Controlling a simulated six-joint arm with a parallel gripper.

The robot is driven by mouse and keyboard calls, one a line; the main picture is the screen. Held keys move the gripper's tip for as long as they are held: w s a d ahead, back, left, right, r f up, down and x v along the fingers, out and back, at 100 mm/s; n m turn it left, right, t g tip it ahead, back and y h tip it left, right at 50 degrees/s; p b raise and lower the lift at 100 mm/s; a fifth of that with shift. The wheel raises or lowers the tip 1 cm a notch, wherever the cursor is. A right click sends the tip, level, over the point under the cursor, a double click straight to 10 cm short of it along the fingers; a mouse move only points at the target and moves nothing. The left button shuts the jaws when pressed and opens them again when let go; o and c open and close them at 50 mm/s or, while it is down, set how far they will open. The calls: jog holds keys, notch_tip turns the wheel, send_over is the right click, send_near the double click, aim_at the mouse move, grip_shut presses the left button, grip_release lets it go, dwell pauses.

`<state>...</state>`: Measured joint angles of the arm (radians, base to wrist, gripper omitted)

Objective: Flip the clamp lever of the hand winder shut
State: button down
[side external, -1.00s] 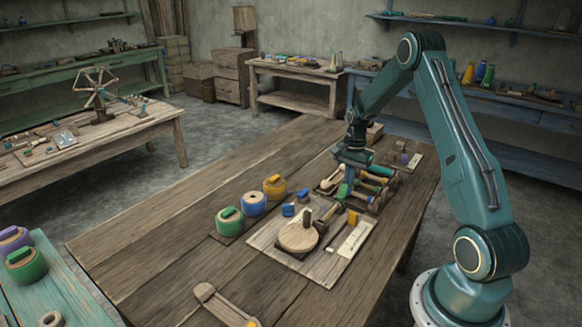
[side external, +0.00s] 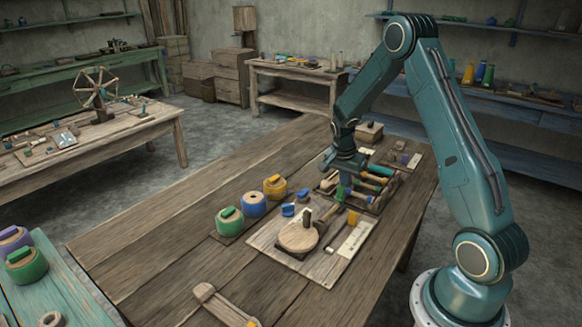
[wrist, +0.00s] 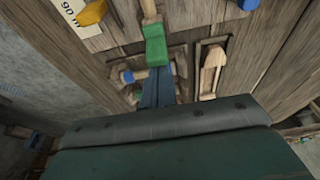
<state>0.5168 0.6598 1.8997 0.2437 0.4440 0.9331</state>
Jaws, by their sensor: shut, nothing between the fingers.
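The hand winder's board (side external: 270,246) lies on the bench, with a round wooden disc (side external: 296,238) on it. A wooden lever with a green grip, which looks like the clamp lever (side external: 330,214), stands tilted behind the disc; it also shows in the wrist view (wrist: 155,42). My gripper (side external: 344,184) is shut and empty, pointing down at the green grip. In the wrist view its dark blue fingers (wrist: 157,76) end right at the grip; whether they touch it I cannot tell.
A yellow knob (side external: 352,217) and a scale plate (side external: 351,241) are on the board's right side. A tray of handled tools (side external: 373,201) lies right behind my gripper. Blue, yellow and green spools (side external: 254,204) stand to the left.

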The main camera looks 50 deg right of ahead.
jog(key=shift+r, duration=0.15)
jog(key=shift+r, duration=0.65)
jog(key=shift+d, duration=0.2)
notch_tip(320, 180, up, 9)
jog(key=d, duration=0.1)
jog(key=shift+r, duration=0.2)
dwell(0.8)
